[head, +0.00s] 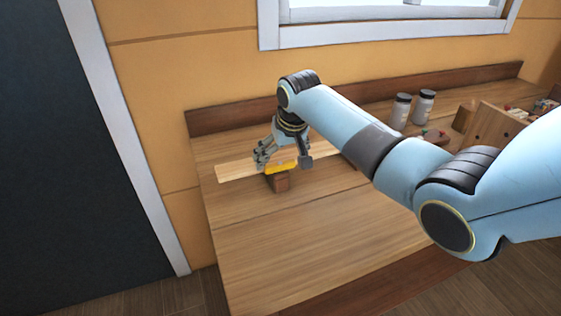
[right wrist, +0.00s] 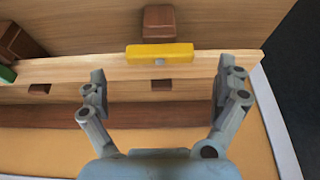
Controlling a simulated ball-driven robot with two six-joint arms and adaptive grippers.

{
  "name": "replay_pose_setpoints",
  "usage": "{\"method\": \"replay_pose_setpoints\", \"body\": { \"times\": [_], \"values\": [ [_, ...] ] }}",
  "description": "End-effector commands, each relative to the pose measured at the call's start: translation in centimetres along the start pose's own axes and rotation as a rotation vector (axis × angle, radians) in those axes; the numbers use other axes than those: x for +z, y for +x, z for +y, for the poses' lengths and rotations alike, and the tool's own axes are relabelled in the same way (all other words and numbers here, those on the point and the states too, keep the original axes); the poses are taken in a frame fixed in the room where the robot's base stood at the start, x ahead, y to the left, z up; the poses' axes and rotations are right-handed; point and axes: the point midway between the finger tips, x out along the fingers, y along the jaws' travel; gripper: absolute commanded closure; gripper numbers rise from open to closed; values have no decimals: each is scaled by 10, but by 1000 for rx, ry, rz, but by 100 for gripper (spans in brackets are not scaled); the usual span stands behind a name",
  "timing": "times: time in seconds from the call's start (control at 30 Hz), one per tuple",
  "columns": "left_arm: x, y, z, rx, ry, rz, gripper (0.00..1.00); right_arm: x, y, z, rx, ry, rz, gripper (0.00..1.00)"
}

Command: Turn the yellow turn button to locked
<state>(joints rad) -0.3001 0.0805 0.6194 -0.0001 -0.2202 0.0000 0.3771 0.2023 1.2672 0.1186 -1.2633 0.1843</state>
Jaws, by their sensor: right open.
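The yellow turn button (head: 284,168) is a short yellow bar by the pale wooden plank (head: 235,171) on the bench. In the right wrist view the yellow button (right wrist: 175,53) lies level, parallel to the plank (right wrist: 110,66), with a grey pivot at its middle. A brown block (right wrist: 158,22) stands just beyond it, and shows in the head view (head: 278,183). My right gripper (right wrist: 158,77) is open and empty; its fingers are spread wider than the button, one toward each end, without visible contact. In the head view my right gripper (head: 283,160) partly hides the button.
Two lidded jars (head: 412,108) stand at the back right of the bench, near a wooden box (head: 492,125) with small items. A raised board (head: 230,117) runs along the bench's back edge. The bench front (head: 310,235) is clear. A dark panel (head: 60,170) stands at left.

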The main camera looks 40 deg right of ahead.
Motion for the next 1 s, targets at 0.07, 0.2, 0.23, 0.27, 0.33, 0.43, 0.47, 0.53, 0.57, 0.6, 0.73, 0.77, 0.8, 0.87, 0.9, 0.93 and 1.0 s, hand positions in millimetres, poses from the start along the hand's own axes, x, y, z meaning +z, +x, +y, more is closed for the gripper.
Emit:
{"method": "replay_pose_setpoints", "body": {
  "times": [0.07,0.2,0.23,0.27,0.33,0.43,0.47,0.53,0.57,0.6,0.73,0.77,0.8,0.87,0.9,0.93,1.0],
  "values": [
    [0,2,0,0,0,0,21,1,14,0,0,0,-2,0],
    [0,4,0,0,0,0,21,0,29,0,0,0,0,0],
    [0,4,0,0,0,1,21,0,31,0,0,0,-1,0],
    [0,4,0,0,0,1,21,0,32,0,0,0,0,0],
    [0,4,0,0,0,1,21,0,35,0,0,0,0,0],
    [0,4,1,0,0,1,21,0,36,0,0,-1,1,0],
    [0,4,1,0,0,1,21,0,35,0,0,-1,1,0],
    [0,4,1,0,0,1,21,0,35,0,0,-1,1,0],
    [0,4,1,0,0,1,21,0,35,0,0,-1,1,0],
    [0,4,1,0,0,1,21,0,35,0,0,-1,1,1],
    [0,4,1,1,0,1,21,0,35,0,0,-1,1,18],
    [0,4,1,1,0,1,21,0,35,0,0,-1,1,22],
    [0,4,1,1,0,1,21,0,35,0,0,-1,1,27],
    [0,4,1,1,0,1,21,0,35,0,0,-1,1,35],
    [0,4,1,1,0,1,21,0,35,0,0,-1,1,41],
    [0,4,1,1,0,1,21,0,35,0,0,-1,1,44],
    [0,4,1,1,0,1,21,0,35,0,0,-1,1,54]
  ]
}}
